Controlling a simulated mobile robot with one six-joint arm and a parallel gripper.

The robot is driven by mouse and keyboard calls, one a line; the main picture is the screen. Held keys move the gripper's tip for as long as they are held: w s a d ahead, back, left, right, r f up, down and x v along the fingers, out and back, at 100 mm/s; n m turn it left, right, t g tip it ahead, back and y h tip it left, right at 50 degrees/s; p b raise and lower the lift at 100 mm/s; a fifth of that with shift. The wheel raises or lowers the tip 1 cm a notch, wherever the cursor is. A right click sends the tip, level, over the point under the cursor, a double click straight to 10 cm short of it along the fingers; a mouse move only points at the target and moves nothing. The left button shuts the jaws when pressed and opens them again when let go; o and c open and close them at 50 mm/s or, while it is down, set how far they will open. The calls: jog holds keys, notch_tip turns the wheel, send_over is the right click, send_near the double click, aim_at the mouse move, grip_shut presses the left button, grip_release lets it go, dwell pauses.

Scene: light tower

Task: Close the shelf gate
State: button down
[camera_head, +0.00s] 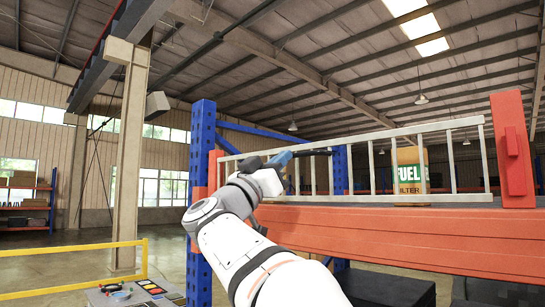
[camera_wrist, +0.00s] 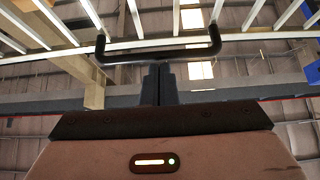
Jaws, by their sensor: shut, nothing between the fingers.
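The shelf gate (camera_head: 456,160) is a pale metal frame with upright bars above the orange shelf beam. In the head view it stands upright, spanning from near the blue post to near the orange post at right. Whether it is fully shut or latched I cannot tell. Its black U-shaped handle (camera_wrist: 130,57) crosses the upper middle of the wrist view, under the pale bars. My gripper (camera_wrist: 160,68) is shut and empty, its fingertips right at the handle's bar; contact is unclear. In the head view my gripper (camera_head: 288,156) is by the gate's left part.
The orange beam (camera_head: 400,235) runs below the gate. A blue post (camera_head: 201,150) stands left and an orange post (camera_head: 512,150) right. A carton marked FUEL FILTER (camera_head: 409,170) sits behind the bars. A yellow railing (camera_head: 75,248) stands at lower left.

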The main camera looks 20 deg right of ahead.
jog(key=shift+d, duration=0.1)
jog(key=shift+d+r, duration=0.2)
jog(key=shift+a+r+p, duration=0.15)
jog(key=shift+p, duration=0.15)
jog(key=a+r+b+v, duration=0.1)
jog(key=r+b+v, duration=0.1)
jog(key=v, duration=1.1)
jog(key=shift+a+b, duration=0.2)
jog(key=shift+b, duration=0.7)
jog(key=shift+s+r, duration=0.15)
